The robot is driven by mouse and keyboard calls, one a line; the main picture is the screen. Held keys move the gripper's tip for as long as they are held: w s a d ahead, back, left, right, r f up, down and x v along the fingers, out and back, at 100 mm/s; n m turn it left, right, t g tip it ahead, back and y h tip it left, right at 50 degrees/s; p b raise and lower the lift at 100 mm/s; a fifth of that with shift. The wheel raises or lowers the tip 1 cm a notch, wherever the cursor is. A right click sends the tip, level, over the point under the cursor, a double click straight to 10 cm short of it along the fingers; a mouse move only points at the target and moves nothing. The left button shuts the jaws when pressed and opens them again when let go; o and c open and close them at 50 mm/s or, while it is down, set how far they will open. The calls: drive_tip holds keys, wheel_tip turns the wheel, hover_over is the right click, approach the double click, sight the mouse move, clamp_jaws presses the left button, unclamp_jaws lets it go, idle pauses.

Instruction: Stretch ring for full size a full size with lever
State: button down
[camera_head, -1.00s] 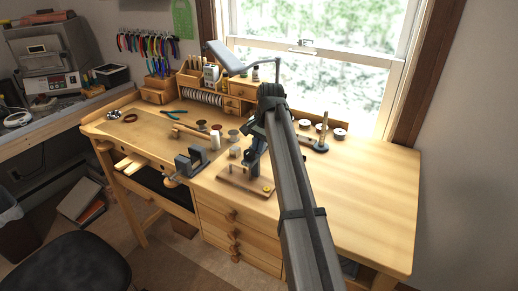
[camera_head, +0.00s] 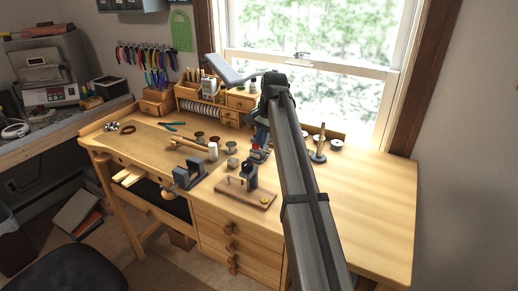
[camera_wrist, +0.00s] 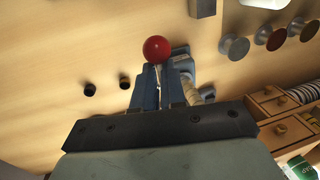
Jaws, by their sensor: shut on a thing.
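A ring stretcher with a blue-grey body shows under my gripper in the wrist view, partly hidden by the fingers; a pale tapered part (camera_wrist: 207,95) sticks out at its right. Its lever ends in a round red knob (camera_wrist: 157,48). My gripper (camera_wrist: 160,80) is shut on the lever, with the knob just past the fingertips. In the head view my gripper (camera_head: 259,140) is at the rear middle of the bench, and my arm hides much of the stretcher. I cannot make out a ring on it.
A wooden board with posts (camera_head: 232,188) lies in front of the gripper. A grey vise (camera_head: 190,174) stands left of it. A tapered mandrel on a blue base (camera_head: 319,145) stands to the right. Spools (camera_wrist: 233,45) and a wooden organizer (camera_wrist: 268,107) are close by. The bench's right side (camera_head: 370,200) is clear.

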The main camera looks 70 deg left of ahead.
drive_tip(key=shift+w+a+r, duration=0.25)
drive_tip(key=shift+w+a, duration=0.15)
drive_tip(key=shift+a, duration=0.1)
drive_tip(key=shift+w+a+r, duration=0.2)
drive_tip(key=shift+w+a, duration=0.15)
drive_tip(key=shift+a, duration=0.1)
drive_tip(key=shift+f, duration=0.1)
idle(0.7)
drive_tip(key=c, duration=1.5)
unclamp_jaws()
drive_tip(key=shift+a+f, duration=0.1)
drive_tip(key=shift+c, duration=0.2)
drive_tip(key=o, duration=0.3)
drive_tip(key=shift+d, duration=0.2)
drive_tip(key=r, duration=0.4)
drive_tip(key=w+d+r, duration=0.1)
drive_tip(key=r, duration=0.4)
drive_tip(key=d+r, duration=0.1)
drive_tip(key=r, duration=0.3)
drive_tip(key=shift+w+r, duration=0.4)
